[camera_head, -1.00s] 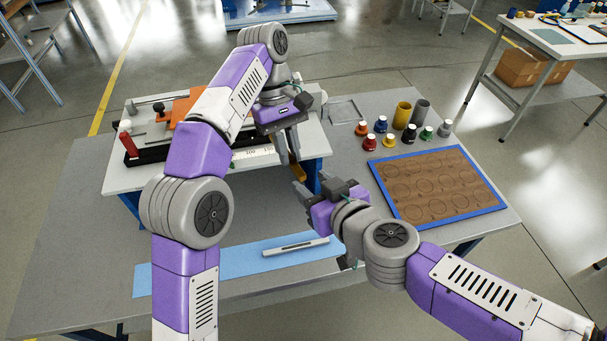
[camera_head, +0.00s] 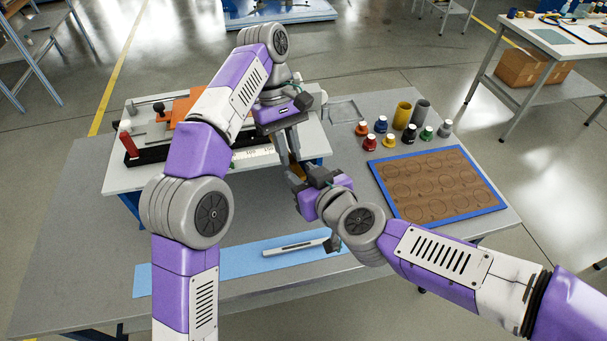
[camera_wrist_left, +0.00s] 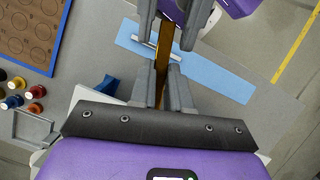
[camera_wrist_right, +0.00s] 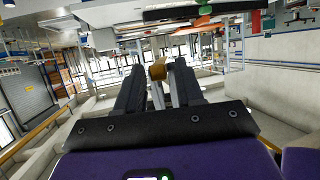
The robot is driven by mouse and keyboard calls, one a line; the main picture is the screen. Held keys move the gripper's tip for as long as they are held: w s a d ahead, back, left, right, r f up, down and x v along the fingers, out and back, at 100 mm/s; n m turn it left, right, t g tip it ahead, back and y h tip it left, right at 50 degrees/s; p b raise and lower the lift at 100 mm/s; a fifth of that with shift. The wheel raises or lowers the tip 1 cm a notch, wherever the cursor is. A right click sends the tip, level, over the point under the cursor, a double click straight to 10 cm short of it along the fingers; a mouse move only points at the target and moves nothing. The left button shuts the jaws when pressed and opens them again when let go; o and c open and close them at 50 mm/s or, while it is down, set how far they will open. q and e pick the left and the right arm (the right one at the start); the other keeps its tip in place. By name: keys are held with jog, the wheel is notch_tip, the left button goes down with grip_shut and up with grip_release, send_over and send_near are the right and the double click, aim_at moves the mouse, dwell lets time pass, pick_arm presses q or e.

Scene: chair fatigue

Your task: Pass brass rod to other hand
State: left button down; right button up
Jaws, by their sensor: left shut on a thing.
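The brass rod (camera_wrist_left: 161,62) is a thin golden bar. My left gripper (camera_head: 286,154) is shut on it, and the rod sticks out past the fingertips (camera_wrist_left: 163,84). My right gripper (camera_head: 295,182) is just below the left one. In the left wrist view, its two fingers (camera_wrist_left: 170,22) stand apart on either side of the rod's far part. In the right wrist view, the rod (camera_wrist_right: 157,71) shows nearly end-on between the open fingertips (camera_wrist_right: 158,76). I cannot tell whether either right finger touches it. In the head view the rod is mostly hidden by the grippers.
A blue mat (camera_head: 190,273) with a silver bar (camera_head: 296,246) lies at the table's front. A blue-edged brown board (camera_head: 436,183), several small bottles (camera_head: 381,125) and two cups (camera_head: 403,114) stand to the right. A raised white bench (camera_head: 119,181) is at the back left.

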grip_shut()
pick_arm(q)
jog(key=c, duration=1)
grip_release()
